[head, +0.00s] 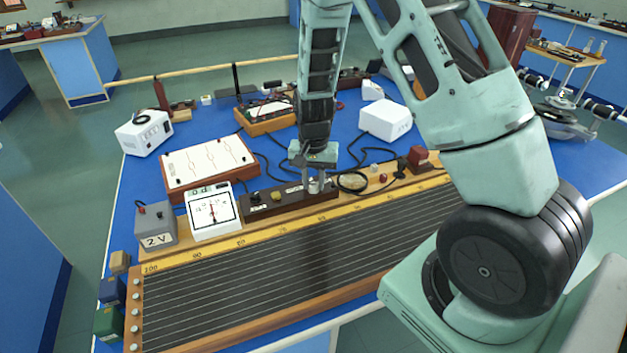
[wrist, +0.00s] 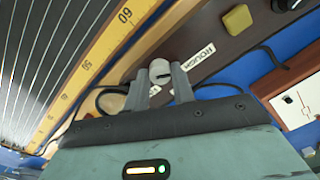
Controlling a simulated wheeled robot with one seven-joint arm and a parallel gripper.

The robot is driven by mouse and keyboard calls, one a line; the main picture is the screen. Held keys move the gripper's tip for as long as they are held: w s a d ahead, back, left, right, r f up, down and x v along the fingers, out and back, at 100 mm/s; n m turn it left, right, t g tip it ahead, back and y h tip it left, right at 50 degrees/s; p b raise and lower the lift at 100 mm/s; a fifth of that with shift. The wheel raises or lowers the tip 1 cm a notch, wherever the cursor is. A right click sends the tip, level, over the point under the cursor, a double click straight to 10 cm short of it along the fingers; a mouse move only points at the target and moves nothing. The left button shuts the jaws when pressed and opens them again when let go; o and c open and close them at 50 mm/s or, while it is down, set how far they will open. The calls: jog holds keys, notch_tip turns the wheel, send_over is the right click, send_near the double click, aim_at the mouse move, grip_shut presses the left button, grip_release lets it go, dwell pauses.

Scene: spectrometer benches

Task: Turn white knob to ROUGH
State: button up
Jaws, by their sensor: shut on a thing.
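The white knob (wrist: 159,68) sits at one end of a dark brown wooden block (wrist: 205,28). My gripper (wrist: 161,80) is shut on the knob, one finger on each side of it. A dark mark shows on the knob's side, facing roughly toward the ROUGH label (wrist: 200,56), which lies just right of the right finger; I cannot tell the exact pointing. In the head view my gripper (head: 314,180) points down over the right end of the block (head: 290,203), and the fingers partly hide the knob (head: 314,186).
A yellow knob (wrist: 237,19) and a black one stand farther along the block. The long wire board with its numbered scale (head: 216,246) runs along the front. A white meter (head: 212,211) and a 2V box (head: 156,228) stand left. Black cables lie right of my gripper.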

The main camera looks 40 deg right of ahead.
aim_at(314, 184)
jog(key=o, duration=1)
notch_tip(314, 184, up, 18)
jog(key=shift+f+b, duration=0.25)
jog(key=shift+b, duration=0.15)
